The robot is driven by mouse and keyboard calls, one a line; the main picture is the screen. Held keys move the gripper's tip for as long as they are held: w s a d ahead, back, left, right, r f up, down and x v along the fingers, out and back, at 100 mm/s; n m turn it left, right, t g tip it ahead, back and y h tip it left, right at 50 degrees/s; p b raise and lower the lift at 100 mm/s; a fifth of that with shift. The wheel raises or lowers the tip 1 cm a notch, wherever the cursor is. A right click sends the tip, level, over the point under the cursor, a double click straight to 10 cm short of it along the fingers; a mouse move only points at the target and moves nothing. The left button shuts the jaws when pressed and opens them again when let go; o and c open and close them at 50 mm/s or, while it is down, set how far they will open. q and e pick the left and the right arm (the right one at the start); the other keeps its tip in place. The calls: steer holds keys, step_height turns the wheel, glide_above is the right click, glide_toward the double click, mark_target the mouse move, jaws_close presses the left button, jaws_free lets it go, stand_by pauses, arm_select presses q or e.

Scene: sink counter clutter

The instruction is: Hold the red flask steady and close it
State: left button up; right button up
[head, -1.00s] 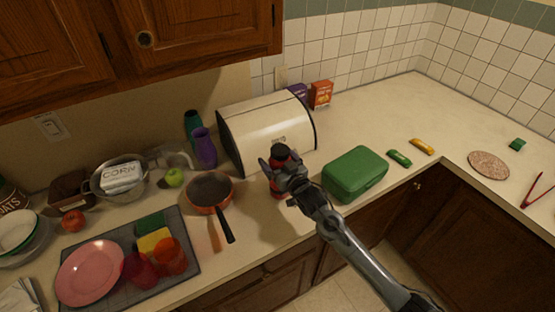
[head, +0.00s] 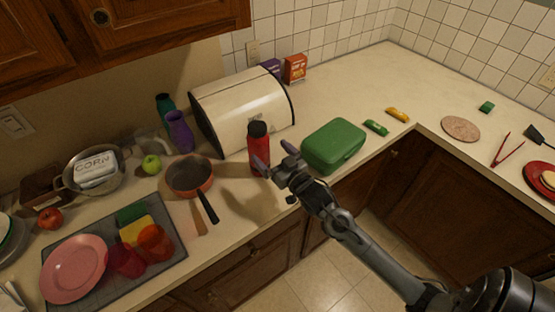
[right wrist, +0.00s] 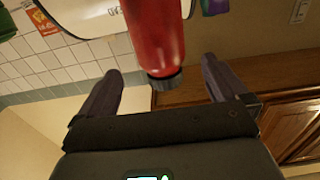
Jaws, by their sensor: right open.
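The red flask (head: 260,150) stands upright on the counter in front of the cream bread box, with a black cap (head: 257,128) on its top. My right gripper (head: 275,156) is open and empty, on the near right side of the flask, its fingers pointing toward it. In the right wrist view the flask (right wrist: 157,35) appears upside down between the two spread fingers and beyond them, with its dark ribbed cap (right wrist: 165,80) lowest. Whether the cap is fully tightened cannot be told. My left gripper is not in view.
A cream bread box (head: 240,108) stands behind the flask. A green lunch box (head: 334,145) is close on the right of my gripper. A pan (head: 190,175) with its handle toward the front edge is on the left.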

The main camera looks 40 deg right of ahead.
steer(key=shift+s+a, duration=0.2)
steer(key=shift+s, duration=1)
steer(key=s+a+f+n+g+y, duration=0.1)
steer(key=s+a+f+g+y, duration=0.1)
steer(key=s+a+f+g, duration=0.65)
steer(key=s+a+f+n+g, duration=0.1)
steer(key=s+a+f+g, duration=0.1)
steer(key=s, duration=0.6)
steer(key=s+a+f+n+g+y, duration=0.1)
steer(key=s+a+f+g, duration=0.2)
steer(key=s, duration=0.6)
steer(key=a+f, duration=0.1)
steer(key=a, duration=0.1)
steer(key=shift+a+f+n+g, duration=0.25)
steer(key=shift+a+n+g, duration=0.1)
steer(key=shift+n, duration=0.05)
step_height(320, 180, up, 20)
steer(key=p, duration=1.9)
steer(key=shift+p, duration=0.35)
